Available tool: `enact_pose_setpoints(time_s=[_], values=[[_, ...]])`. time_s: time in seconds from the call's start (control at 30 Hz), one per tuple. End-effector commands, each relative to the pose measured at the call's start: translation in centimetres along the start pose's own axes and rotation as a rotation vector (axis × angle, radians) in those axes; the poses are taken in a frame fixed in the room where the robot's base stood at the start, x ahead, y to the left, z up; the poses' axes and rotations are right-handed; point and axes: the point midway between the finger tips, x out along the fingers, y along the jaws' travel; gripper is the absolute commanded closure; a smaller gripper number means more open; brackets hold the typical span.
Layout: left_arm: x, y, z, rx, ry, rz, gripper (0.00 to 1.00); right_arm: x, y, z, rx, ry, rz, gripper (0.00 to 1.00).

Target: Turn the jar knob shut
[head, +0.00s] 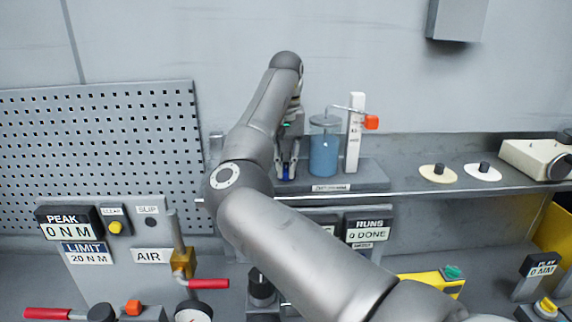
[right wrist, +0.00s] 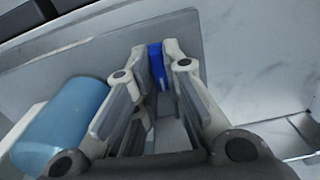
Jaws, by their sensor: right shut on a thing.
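The jar (head: 324,152) is a clear cylinder of blue liquid on a grey base on the shelf, labelled in small print I cannot read. It also shows at the left of the right wrist view (right wrist: 62,125). A small blue knob (right wrist: 157,68) is between the fingertips of my right gripper (right wrist: 162,52), which is shut on it. In the head view my right gripper (head: 287,168) points down just left of the jar, apart from it, with the blue knob low between its fingers. My left gripper is not in view.
A white upright scale (head: 354,135) with an orange block (head: 371,122) stands close right of the jar. Two pale discs (head: 438,173) with black knobs lie farther right on the shelf (head: 405,178). A pegboard (head: 110,140) is at left. My right arm hides part of the panels below.

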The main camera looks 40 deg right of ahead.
Motion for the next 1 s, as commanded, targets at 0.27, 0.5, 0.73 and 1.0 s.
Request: enact_pose_setpoints(time_s=[0.27,0.5,0.73,1.0], values=[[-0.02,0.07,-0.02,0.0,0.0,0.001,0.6,-0.12,-0.01,-0.02,-0.036,0.002,0.0,1.0],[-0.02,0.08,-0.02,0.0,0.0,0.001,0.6,-0.12,0.0,-0.02,-0.037,0.002,0.0,1.0],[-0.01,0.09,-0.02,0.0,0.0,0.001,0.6,-0.1,0.0,-0.02,-0.036,0.002,0.0,0.7],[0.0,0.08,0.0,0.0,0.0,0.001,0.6,-0.04,0.0,-0.01,-0.036,0.001,0.0,0.67]])
